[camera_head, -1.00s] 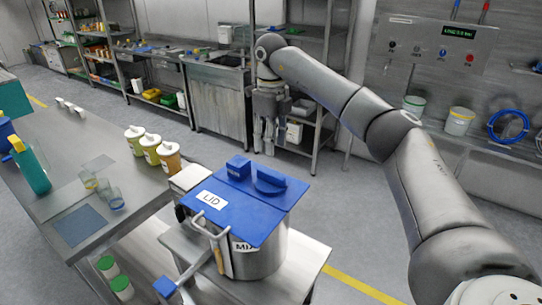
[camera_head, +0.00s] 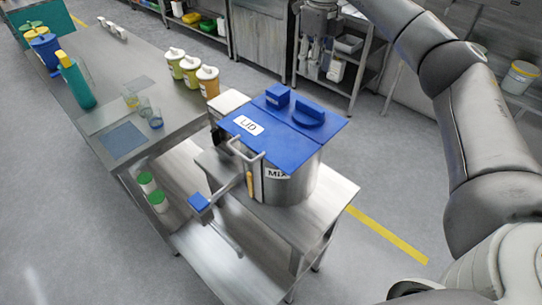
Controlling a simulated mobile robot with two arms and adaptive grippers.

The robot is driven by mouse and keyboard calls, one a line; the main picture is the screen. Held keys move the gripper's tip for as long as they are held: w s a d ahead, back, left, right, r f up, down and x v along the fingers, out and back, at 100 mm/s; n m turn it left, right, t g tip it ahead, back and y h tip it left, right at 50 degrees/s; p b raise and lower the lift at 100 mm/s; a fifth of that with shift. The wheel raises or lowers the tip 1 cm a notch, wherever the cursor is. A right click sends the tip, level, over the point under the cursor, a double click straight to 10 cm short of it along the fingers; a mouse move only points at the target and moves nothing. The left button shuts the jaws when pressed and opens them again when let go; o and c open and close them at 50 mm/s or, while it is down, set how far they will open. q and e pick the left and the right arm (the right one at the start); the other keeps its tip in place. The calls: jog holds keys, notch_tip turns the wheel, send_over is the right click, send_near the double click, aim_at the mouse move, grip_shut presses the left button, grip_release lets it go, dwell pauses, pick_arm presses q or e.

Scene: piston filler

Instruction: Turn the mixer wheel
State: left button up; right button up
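The mixer (camera_head: 300,185) is a steel pot with a "MIX" label, standing on a small steel table. A metal bar handle (camera_head: 247,152) and an arm with a blue end block (camera_head: 199,202) stick out on the pot's near left side. I cannot tell which part is the mixer wheel. My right gripper (camera_head: 316,66) hangs fingers down beyond the mixer, apart from it, open and empty. My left gripper is out of view.
A long steel table (camera_head: 185,125) at left holds a teal bottle (camera_head: 76,82), small glasses and several lidded containers. Racks line the back. The floor at front and right of the mixer is clear.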

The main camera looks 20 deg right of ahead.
aim_at(310, 105)
jog(key=o, duration=0.4)
jog(key=shift+n, duration=0.3)
jog(key=shift+o, duration=1.3)
jog(key=shift+n, duration=0.5)
jog(key=o, duration=0.7)
jog(key=n, duration=0.6)
jog(key=shift+f, duration=0.25)
notch_tip(310, 105, down, 10)
jog(key=n+p, duration=0.3)
jog(key=n, duration=0.7)
jog(key=shift+f, duration=0.15)
jog(key=shift+f+p, duration=0.3)
jog(key=shift+f, duration=0.3)
